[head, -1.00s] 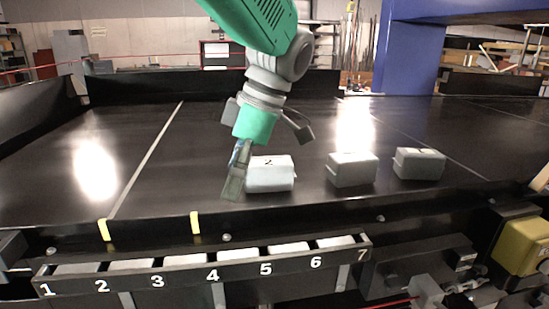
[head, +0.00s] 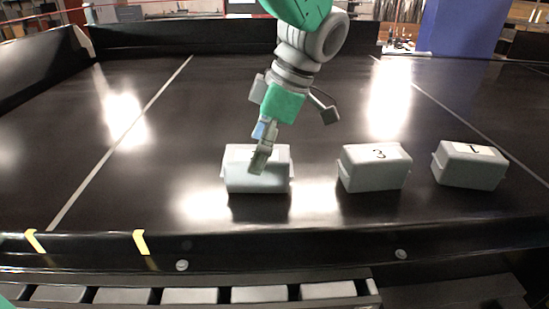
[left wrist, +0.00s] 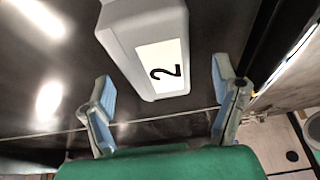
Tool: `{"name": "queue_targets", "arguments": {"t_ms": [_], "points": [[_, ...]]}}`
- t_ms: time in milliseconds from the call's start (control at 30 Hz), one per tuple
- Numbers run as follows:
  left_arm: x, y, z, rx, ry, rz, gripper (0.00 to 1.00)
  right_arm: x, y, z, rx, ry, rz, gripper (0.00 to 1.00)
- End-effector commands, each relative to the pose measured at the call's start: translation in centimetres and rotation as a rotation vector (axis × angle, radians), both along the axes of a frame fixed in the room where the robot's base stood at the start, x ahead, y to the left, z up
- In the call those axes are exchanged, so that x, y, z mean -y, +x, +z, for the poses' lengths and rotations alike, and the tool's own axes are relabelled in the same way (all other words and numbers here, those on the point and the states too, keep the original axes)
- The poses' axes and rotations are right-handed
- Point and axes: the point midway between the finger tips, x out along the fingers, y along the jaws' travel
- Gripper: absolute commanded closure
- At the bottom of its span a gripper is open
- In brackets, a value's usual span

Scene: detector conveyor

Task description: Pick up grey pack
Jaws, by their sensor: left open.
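A light grey pack (head: 240,180) sits on the black conveyor below my left gripper (head: 261,158). The gripper's fingers overlap the pack's top and front in the head view, and I cannot tell there whether they touch it. In the left wrist view the pack (left wrist: 127,45) has a white label with a "2" and lies just beyond and between the two spread fingertips (left wrist: 163,75). The left gripper is open and holds nothing. A second grey pack labelled "3" (head: 374,173) and a third labelled "1" (head: 470,168) stand to the right. My right gripper is not in view.
The black conveyor (head: 130,180) is clear left of the packs. A raised front edge (head: 330,246) runs along it, with two yellow markers (head: 140,242). A row of bins (head: 190,296) lies below. A blue post (head: 462,28) stands behind at the right.

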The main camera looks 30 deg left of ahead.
Motion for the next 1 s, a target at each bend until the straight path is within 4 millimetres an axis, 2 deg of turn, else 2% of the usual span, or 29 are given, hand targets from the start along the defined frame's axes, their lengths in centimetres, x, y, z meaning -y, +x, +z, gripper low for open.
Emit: {"name": "queue_targets", "arguments": {"t_ms": [167,533,867,967,1000], "points": [[-0.3,-0.4,-1.1,-0.001,0.005,-0.003,0.19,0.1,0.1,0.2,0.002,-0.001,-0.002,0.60],[-3.7,-0.7,-5.7,-0.003,-0.011,-0.001,0.19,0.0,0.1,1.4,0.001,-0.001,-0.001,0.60],[-2.9,-0.7,-5.9,-0.001,-0.002,-0.001,0.19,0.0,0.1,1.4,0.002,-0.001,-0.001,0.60],[-2.6,-0.7,-5.9,-0.001,-0.002,-0.001,0.49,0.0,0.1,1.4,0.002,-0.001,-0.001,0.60],[-2.6,-0.7,-5.9,-0.001,-0.002,-0.002,0.63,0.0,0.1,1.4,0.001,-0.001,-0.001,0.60]]}}
